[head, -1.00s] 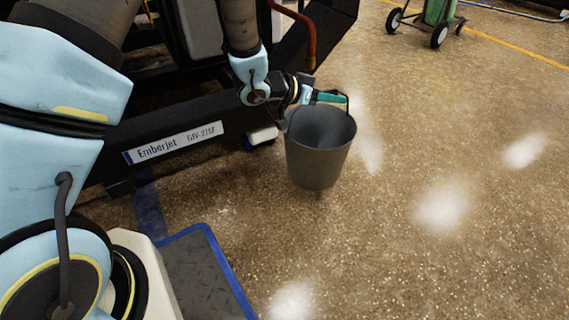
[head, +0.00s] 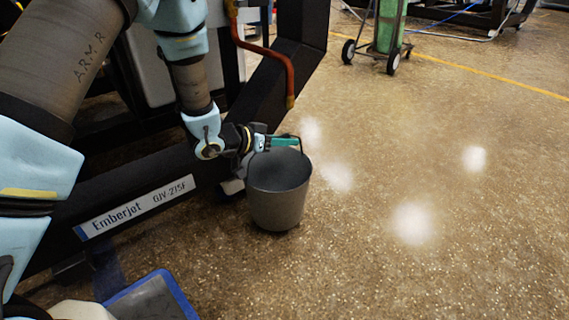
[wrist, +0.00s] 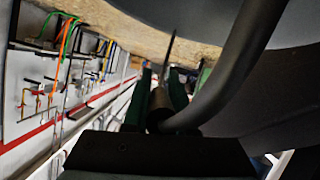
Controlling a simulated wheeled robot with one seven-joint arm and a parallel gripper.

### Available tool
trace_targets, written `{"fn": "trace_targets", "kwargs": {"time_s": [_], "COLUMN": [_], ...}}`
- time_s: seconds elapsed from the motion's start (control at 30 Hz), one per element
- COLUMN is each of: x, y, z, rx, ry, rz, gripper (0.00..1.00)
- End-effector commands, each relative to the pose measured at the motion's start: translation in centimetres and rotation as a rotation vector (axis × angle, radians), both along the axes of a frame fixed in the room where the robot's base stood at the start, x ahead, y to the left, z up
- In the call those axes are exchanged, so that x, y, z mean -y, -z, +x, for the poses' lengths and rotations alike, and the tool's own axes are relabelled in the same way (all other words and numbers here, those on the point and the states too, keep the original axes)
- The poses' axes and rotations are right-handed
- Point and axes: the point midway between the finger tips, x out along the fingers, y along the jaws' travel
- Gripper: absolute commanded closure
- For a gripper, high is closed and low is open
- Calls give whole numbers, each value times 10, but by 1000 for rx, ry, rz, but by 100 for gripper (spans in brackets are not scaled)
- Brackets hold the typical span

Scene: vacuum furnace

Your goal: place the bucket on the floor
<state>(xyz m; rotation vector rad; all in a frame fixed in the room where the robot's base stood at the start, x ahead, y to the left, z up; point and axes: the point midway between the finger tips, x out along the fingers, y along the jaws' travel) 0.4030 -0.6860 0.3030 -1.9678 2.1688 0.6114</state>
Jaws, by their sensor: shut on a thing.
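A grey metal bucket (head: 278,200) hangs upright from my gripper in the head view, at or just above the speckled brown floor (head: 400,250). I cannot tell whether its base touches the floor. My gripper (head: 286,142), with green fingers, is shut on the bucket's handle at the rim's far side. In the wrist view the dark handle (wrist: 232,80) runs between the green fingers (wrist: 165,95), and the bucket's grey wall fills the upper right.
A black frame labelled Emberjet (head: 135,205) stands close to the left of the bucket. A copper-red pipe (head: 275,58) hangs above. A green cylinder cart (head: 386,30) stands far back. The floor to the right is clear.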

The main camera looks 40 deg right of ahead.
Motion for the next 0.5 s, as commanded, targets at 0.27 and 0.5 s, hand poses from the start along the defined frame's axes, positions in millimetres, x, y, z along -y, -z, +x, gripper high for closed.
{"fn": "trace_targets", "kwargs": {"time_s": [0.27, 0.5], "x": [1, 1], "y": [35, 36], "z": [0, 0], "rx": [1, 1], "ry": [0, -1], "rz": [-2, -4], "gripper": [100, 100]}}
